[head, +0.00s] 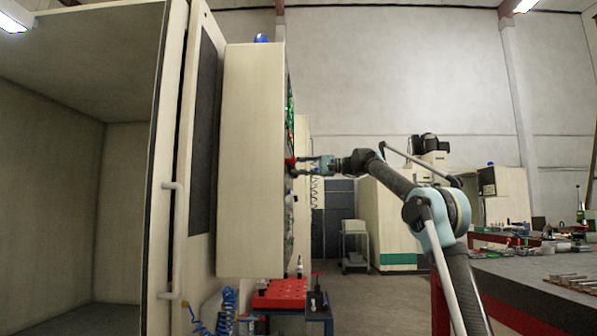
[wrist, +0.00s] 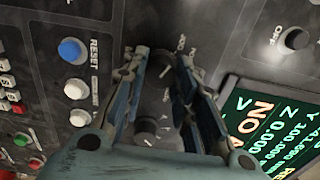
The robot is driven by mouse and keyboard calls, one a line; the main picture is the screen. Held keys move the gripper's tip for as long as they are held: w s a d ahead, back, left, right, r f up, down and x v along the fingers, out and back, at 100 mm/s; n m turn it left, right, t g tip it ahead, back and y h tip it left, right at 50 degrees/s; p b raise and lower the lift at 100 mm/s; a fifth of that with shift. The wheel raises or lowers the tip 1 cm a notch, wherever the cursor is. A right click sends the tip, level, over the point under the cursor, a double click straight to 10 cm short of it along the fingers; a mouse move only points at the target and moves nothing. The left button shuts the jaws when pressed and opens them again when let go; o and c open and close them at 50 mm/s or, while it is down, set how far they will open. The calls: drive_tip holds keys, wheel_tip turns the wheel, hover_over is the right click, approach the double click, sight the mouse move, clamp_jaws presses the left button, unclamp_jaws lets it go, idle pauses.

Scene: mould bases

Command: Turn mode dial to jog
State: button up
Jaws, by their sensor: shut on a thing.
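My gripper (wrist: 162,60) is at the control panel (wrist: 210,22), its two fingers pointing at the panel face. The fingers are closed in on the mode dial (wrist: 163,72), a dark knob between the fingertips. Small white lettering surrounds it, too tilted and blurred to read fully, so its setting cannot be told. A second dark knob (wrist: 147,126) shows lower between the fingers. In the head view, my gripper (head: 308,164) reaches left to the panel side of the cream control box (head: 250,160). The panel face is nearly edge-on there and the dial cannot be made out.
A blue reset button (wrist: 71,50) and white buttons lie left of the fingers. A lit screen (wrist: 262,122) is at the right, another knob (wrist: 294,39) at upper right. In the head view, a red-topped cart (head: 280,294) stands below the box and a grey workbench (head: 540,290) at right.

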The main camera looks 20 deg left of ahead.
drive_tip(key=shift+f, duration=0.1)
idle(0.4)
drive_tip(key=o, duration=1.1)
drive_tip(key=shift+w, duration=0.15)
drive_tip(key=v, duration=1.2)
drive_tip(key=shift+f, duration=0.1)
